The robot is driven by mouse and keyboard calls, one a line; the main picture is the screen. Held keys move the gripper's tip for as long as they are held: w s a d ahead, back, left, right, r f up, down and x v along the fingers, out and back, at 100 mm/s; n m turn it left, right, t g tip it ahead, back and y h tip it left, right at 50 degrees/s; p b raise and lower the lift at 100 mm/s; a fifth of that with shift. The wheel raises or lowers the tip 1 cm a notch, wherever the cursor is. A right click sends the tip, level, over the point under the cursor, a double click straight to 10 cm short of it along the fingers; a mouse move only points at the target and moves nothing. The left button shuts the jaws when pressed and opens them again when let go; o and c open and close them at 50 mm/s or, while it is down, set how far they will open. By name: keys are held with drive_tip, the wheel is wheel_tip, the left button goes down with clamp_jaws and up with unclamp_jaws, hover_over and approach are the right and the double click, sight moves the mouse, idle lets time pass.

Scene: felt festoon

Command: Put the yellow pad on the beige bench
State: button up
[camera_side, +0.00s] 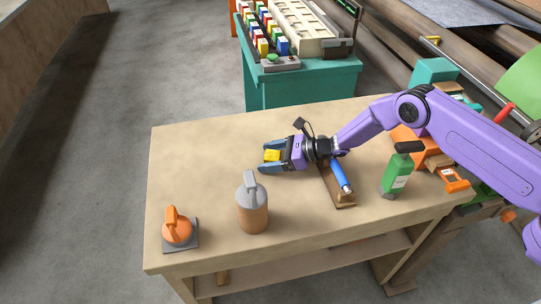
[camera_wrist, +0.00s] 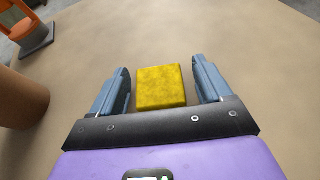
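The yellow pad (camera_side: 272,155) is a small block on or just above the beige bench (camera_side: 210,150); I cannot tell whether it touches the top. My gripper (camera_side: 268,156) is low over the bench, with its fingers on either side of the pad. In the wrist view the pad (camera_wrist: 161,86) lies between the two blue-grey fingers (camera_wrist: 161,88). A gap shows on each side of it, so the gripper is open around it.
A brown and grey bottle (camera_side: 252,205) and an orange item on a grey plate (camera_side: 178,230) stand at the front left. A blue-handled tool (camera_side: 341,174) and a green bottle (camera_side: 397,172) are on the right. The bench's left part is clear.

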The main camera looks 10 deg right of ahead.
sight(274, 155)
drive_tip(key=shift+r, duration=0.15)
drive_tip(key=v, duration=0.3)
drive_tip(key=shift+d+r, duration=0.1)
wheel_tip(274, 155, up, 5)
drive_tip(key=shift+r, duration=0.9)
